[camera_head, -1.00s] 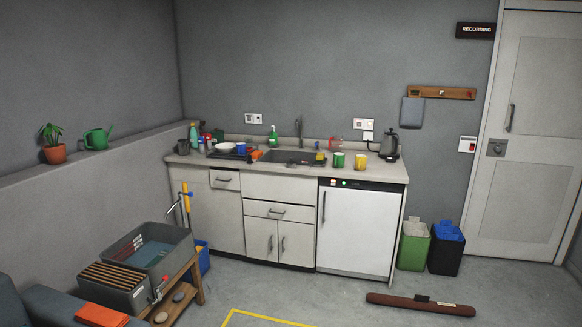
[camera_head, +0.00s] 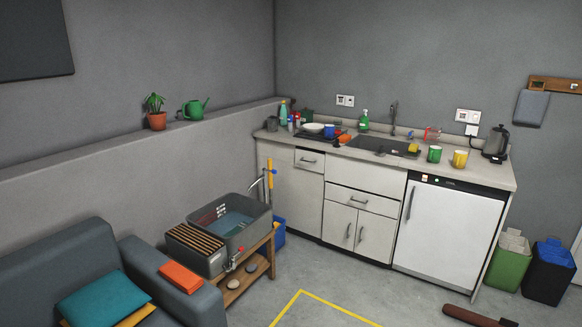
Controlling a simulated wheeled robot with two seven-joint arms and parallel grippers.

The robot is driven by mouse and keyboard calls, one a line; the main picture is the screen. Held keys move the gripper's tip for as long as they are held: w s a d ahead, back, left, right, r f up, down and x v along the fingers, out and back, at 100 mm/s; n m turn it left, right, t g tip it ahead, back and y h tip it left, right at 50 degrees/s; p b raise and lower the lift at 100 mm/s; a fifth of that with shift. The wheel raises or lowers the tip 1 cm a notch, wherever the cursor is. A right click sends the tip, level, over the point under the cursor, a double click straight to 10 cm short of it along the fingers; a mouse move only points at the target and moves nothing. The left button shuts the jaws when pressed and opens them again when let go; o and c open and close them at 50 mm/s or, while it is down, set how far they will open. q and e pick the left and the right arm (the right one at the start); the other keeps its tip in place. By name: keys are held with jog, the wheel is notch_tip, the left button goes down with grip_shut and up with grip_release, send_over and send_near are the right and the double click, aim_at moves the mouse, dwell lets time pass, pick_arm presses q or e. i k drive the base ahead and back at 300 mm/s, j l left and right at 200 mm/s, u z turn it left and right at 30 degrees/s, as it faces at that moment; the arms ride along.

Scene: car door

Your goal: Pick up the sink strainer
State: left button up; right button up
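The sink (camera_head: 370,142) is a dark basin set into the counter of the kitchen unit, right of centre in the head view. A tap (camera_head: 393,112) rises behind it. I cannot make out the sink strainer for certain; the items around the basin are too small to tell. A yellow item (camera_head: 413,148) sits at the basin's right end. Neither of my grippers is in view.
A sofa (camera_head: 60,265) and a low wooden stand (camera_head: 262,263) with a grey tub are at left.

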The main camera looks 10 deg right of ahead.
aim_at(380, 153)
jog(key=i+l+z, duration=0.55)
jog(key=i+z, duration=0.2)
jog(key=i, duration=0.25)
jog(key=i+l+z, duration=0.1)
jog(key=i+z, duration=0.25)
jog(key=i, duration=1.9)
